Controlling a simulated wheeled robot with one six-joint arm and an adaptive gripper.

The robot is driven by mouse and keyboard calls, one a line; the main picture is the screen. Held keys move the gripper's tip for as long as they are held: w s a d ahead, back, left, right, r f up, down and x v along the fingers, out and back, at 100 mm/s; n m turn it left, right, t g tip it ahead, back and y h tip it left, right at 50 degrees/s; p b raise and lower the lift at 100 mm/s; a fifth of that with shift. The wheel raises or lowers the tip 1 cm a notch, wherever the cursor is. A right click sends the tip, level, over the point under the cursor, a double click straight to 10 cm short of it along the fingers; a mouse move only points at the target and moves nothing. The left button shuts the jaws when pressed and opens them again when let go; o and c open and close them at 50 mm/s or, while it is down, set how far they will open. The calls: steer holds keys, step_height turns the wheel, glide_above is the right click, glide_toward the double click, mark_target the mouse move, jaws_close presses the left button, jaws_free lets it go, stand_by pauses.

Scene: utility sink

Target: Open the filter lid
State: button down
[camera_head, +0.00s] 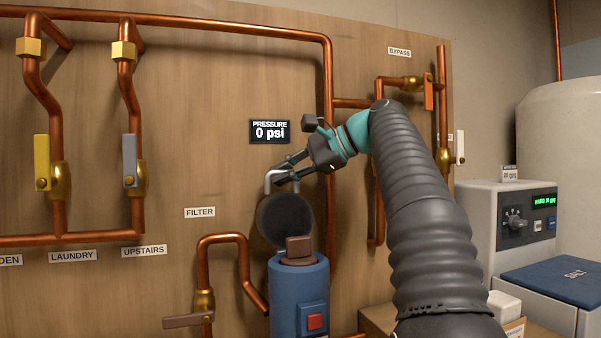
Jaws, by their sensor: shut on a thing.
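The blue filter housing (284,290) stands at the lower middle, with a red button (315,321) on its front. A dark round filter lid (284,219) stands raised and nearly upright over the top of the housing. A pale bent handle (268,181) shows at the lid's upper edge. My gripper (284,177) comes from the upper right and is shut on this handle; the exact finger contact is small in the picture. A brown block (299,247) sits at the top front of the housing, in front of the lid's lower edge. The housing's opening is hidden from view.
A display (270,131) above the gripper reads 0 psi. Copper pipes (329,120) run close behind and beside my arm. A brown-handled valve (188,320) is left of the housing. A grey control unit (513,222) and blue salt lid (560,280) stand at right.

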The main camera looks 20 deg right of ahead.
steer(key=shift+s+a+r, duration=0.1)
steer(key=shift+s+a, duration=0.05)
steer(key=shift+a, duration=0.15)
steer(key=c, duration=1.2)
jaws_free()
steer(key=shift+a, duration=0.6)
steer(key=shift+d, duration=0.55)
steer(key=shift+v, duration=3.7)
